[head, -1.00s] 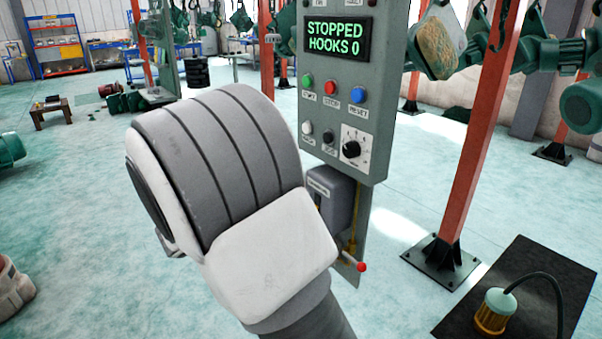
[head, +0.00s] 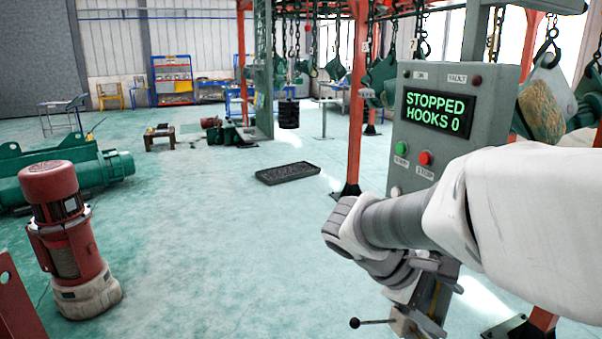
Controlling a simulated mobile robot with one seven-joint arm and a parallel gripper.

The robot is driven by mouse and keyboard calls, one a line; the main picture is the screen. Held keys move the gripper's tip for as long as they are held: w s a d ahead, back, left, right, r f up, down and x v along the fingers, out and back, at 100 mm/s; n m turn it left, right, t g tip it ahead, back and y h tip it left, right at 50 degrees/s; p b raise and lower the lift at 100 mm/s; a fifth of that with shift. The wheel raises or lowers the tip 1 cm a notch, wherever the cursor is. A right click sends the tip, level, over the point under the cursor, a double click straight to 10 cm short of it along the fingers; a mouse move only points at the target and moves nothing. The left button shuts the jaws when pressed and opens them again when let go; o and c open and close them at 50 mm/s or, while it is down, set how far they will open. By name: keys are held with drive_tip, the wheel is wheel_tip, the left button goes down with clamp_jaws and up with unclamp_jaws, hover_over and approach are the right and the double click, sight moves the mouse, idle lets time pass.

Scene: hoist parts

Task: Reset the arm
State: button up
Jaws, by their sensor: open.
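My white and grey arm reaches in from the right in the head view, in front of the lower part of the control panel. The wrist bends down, and my gripper (head: 425,298) is below it, small and partly covered by my own links. It is open, and I see nothing held in it. The grey-green control panel (head: 485,95) stands upright behind the arm. Its display (head: 439,112) reads STOPPED, HOOKS 0. A green button (head: 402,148) and a red button (head: 425,158) show; the arm hides the controls on the lower right.
A red and grey motor unit (head: 62,235) stands at the left, with a large green hoist (head: 80,180) behind it. A black tray (head: 287,173) lies on the floor. Chain hoists hang at the upper right.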

drive_tip(key=s+a+r+m+t+y+p, duration=0.4)
drive_tip(key=s+a+r+m+y, duration=0.2)
drive_tip(key=s+a+m+y, duration=0.1)
drive_tip(key=s+a+y, duration=0.1)
drive_tip(key=s+y, duration=0.1)
drive_tip(key=s, duration=0.1)
drive_tip(key=shift+s+a+r+m+t+p, duration=0.25)
drive_tip(key=shift+a+r+m+t+p, duration=0.05)
drive_tip(key=shift+a+m+p, duration=0.1)
